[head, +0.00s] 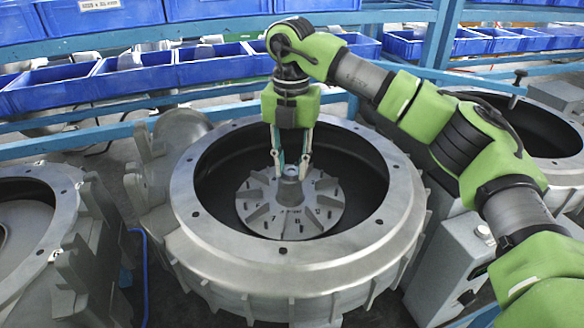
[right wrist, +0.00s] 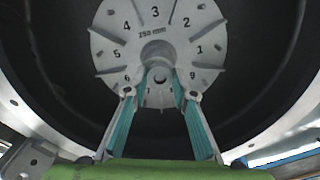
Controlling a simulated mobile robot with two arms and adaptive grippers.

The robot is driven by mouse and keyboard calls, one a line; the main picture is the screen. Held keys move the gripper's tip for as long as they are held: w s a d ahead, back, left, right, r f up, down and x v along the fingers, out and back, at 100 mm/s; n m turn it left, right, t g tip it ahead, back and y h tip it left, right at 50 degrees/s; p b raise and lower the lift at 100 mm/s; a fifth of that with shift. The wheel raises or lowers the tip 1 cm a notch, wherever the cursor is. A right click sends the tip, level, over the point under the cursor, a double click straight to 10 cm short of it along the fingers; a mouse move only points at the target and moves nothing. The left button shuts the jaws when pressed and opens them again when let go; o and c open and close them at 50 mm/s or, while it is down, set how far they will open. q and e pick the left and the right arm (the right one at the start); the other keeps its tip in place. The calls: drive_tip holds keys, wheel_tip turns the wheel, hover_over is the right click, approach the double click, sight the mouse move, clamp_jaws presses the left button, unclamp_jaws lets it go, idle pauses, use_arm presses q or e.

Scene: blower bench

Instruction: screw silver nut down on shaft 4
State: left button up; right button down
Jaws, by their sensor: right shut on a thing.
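My right gripper (head: 291,168) reaches down into the middle blower housing (head: 395,215) and is shut. Between its fingertips, a small silver nut (head: 291,171) sits at the top of the hub of a grey finned impeller (head: 265,212). The fingers hide much of the nut and the shaft under it. In the right wrist view, the teal-lined fingers (right wrist: 164,84) close in beside the hub of the impeller (right wrist: 120,42), which bears numbers and "250 mm". I cannot tell how far down the nut sits. My left gripper is out of view.
Other blower housings stand at the left (head: 62,205) and the right (head: 565,170). Behind is a blue rack with rows of blue bins (head: 130,77). A grey box (head: 455,255) stands right of the middle housing. The housing's raised rim surrounds my gripper.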

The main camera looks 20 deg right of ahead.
drive_tip(key=m+b, duration=0.1)
drive_tip(key=m, duration=0.5)
drive_tip(key=shift+a+f+b, duration=0.15)
drive_tip(key=shift+b, duration=0.15)
drive_tip(key=m+b, duration=0.1)
drive_tip(key=m, duration=0.4)
drive_tip(key=shift+m, duration=0.3)
drive_tip(key=shift+m+b, duration=0.45)
drive_tip(key=shift+m, duration=0.55)
drive_tip(key=c, duration=2)
unclamp_jaws()
drive_tip(key=shift+o, duration=0.2)
drive_tip(key=shift+s, duration=0.1)
